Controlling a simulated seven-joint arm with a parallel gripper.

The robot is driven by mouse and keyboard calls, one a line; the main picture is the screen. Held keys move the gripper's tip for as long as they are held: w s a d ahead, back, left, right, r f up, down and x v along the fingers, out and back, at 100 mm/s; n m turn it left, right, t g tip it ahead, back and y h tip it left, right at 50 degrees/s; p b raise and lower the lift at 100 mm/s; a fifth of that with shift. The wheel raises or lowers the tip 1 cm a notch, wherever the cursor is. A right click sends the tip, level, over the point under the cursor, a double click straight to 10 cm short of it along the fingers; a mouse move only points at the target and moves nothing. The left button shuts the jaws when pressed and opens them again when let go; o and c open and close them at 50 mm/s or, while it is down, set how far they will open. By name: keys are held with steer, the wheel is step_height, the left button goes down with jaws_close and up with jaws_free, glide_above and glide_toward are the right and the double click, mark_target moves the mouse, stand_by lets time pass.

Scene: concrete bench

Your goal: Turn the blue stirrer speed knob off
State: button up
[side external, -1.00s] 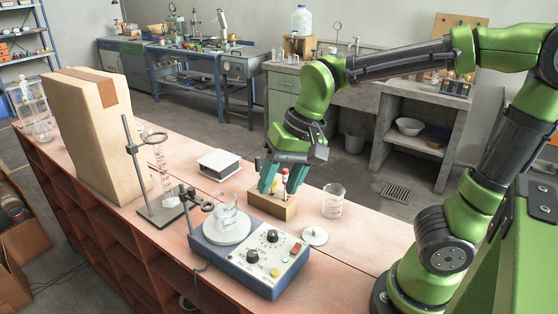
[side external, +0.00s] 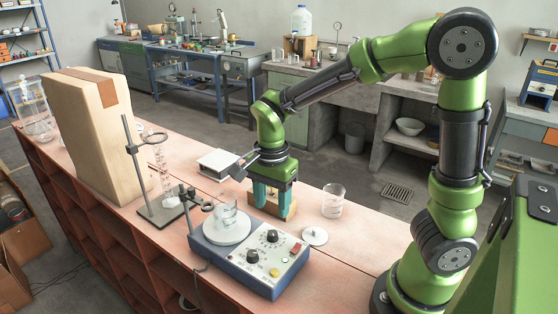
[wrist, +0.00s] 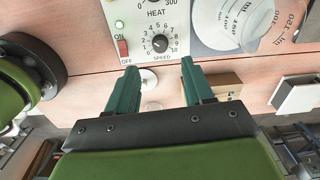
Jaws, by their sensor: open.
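My gripper (side external: 270,210) is open with teal fingers pointing down, beyond the panel's far edge and apart from the knob. In the wrist view the fingertips (wrist: 159,66) appear either side, just below the knob.
The heat knob (side external: 252,256) and a red switch (side external: 296,249) share the panel. A wooden block (side external: 292,209) stands close by my fingers, and a white disc (side external: 315,236) and a beaker (side external: 333,201) lie to the right. A ring stand (side external: 138,165) and tall box (side external: 90,140) stand left.

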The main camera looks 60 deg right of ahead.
mark_target(273, 232)
step_height(273, 232, down, 8)
steer(key=shift+f, duration=0.1)
steer(key=shift+c, duration=0.2)
jaws_close()
